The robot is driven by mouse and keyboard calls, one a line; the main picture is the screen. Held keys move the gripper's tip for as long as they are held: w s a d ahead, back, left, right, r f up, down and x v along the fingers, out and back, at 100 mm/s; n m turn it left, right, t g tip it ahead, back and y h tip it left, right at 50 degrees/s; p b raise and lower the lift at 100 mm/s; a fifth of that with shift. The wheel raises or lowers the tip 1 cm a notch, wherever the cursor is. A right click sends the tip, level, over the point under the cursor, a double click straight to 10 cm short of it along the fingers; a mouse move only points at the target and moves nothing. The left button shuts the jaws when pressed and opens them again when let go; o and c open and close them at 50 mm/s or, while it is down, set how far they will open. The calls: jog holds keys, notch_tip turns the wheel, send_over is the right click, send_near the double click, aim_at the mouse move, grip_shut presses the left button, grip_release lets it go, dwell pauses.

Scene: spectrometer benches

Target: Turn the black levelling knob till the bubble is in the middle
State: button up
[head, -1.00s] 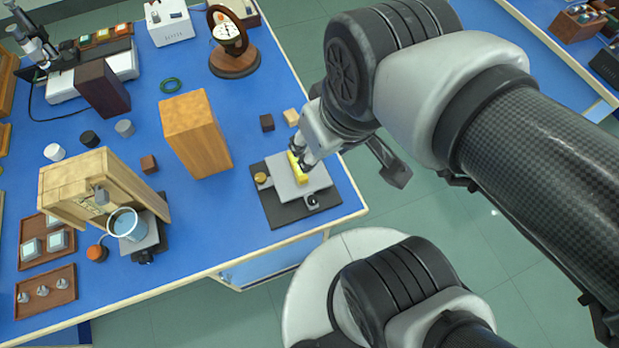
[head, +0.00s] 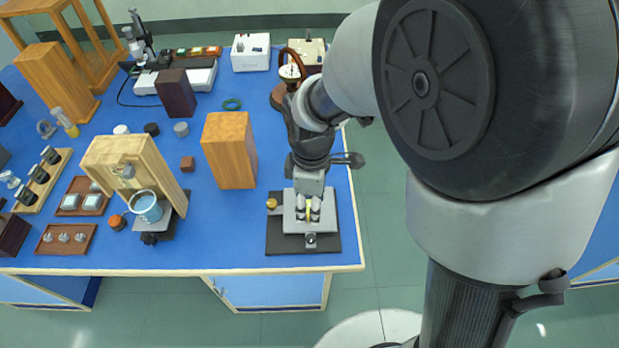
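The levelling stand has a dark base (head: 273,240) and a light grey top plate (head: 291,222), near the front right corner of the blue bench. The black knob (head: 310,240) is at the plate's front edge; a brass knob (head: 271,203) is at its left rear. A yellow level (head: 309,213) lies on the plate, partly hidden by my gripper; its bubble cannot be made out. My gripper (head: 308,209) points down over the plate, behind the black knob in the picture. Its fingertips look apart, with yellow showing between them. I see no contact with the black knob.
A wooden block (head: 229,150) stands left of the stand. A wooden frame (head: 108,152) with a blue-filled beaker (head: 146,207) is farther left. The bench's front edge is close to the stand.

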aim_at(311, 237)
notch_tip(311, 237, down, 15)
jog(key=b, duration=0.5)
jog(key=shift+c, duration=0.3)
grip_shut()
jog(key=shift+m, duration=0.3)
jog(key=m+p, duration=0.1)
jog(key=m, duration=0.4)
jog(key=shift+m+p, duration=0.3)
jog(key=shift+p, duration=0.05)
jog(key=m, duration=0.4)
jog(key=shift+m+p, duration=0.4)
